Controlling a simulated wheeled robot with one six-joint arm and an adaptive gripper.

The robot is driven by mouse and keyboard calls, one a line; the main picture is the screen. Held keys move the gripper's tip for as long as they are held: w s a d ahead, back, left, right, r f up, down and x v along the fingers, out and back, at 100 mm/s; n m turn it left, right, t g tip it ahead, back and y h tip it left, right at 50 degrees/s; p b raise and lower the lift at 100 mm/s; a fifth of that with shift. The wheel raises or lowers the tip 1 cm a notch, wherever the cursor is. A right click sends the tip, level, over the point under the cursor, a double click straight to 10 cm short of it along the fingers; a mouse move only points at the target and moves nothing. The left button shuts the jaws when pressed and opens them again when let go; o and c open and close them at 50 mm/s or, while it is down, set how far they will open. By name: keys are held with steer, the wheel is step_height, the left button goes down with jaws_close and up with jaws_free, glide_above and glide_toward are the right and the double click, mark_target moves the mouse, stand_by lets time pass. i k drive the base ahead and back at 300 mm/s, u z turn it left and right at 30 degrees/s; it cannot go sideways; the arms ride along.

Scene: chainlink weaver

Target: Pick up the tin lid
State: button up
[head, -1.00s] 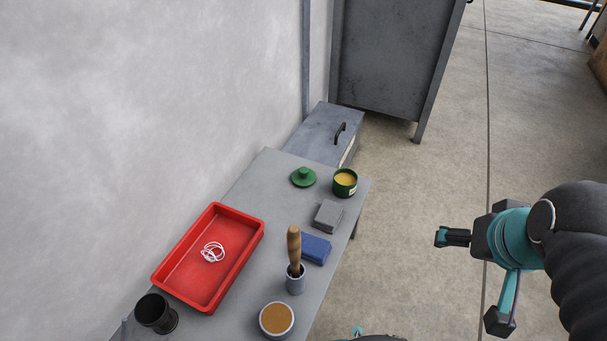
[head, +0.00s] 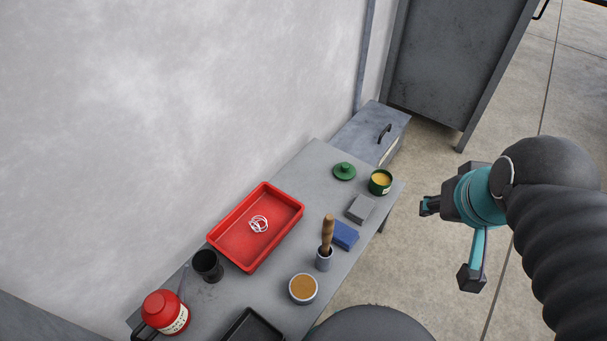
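The green tin lid (head: 344,171) with a round knob lies flat at the far end of the grey table, near the wall. The green tin (head: 380,182) stands open just right of it, with yellowish content showing. My gripper (head: 426,206) is at the right, over the floor beyond the table's right edge, apart from the lid. It is seen from the side and small, so I cannot tell whether its fingers are open. Nothing shows held in it.
On the table (head: 322,155) are a red tray (head: 228,250) with white rings, a grey block (head: 360,208), a blue cloth (head: 345,235), a wooden-handled tool (head: 328,235) in a cup, a brown-filled bowl (head: 303,289), a black cup (head: 207,265), a red container (head: 166,312) and a black tray (head: 252,328). A grey chest (head: 370,130) stands behind.

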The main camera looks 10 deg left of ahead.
mark_target(344, 171)
steer(key=u, duration=1.2)
steer(key=k, duration=1.3)
steer(key=z, duration=0.85)
steer(key=i, duration=1.7)
steer(key=u, duration=0.05)
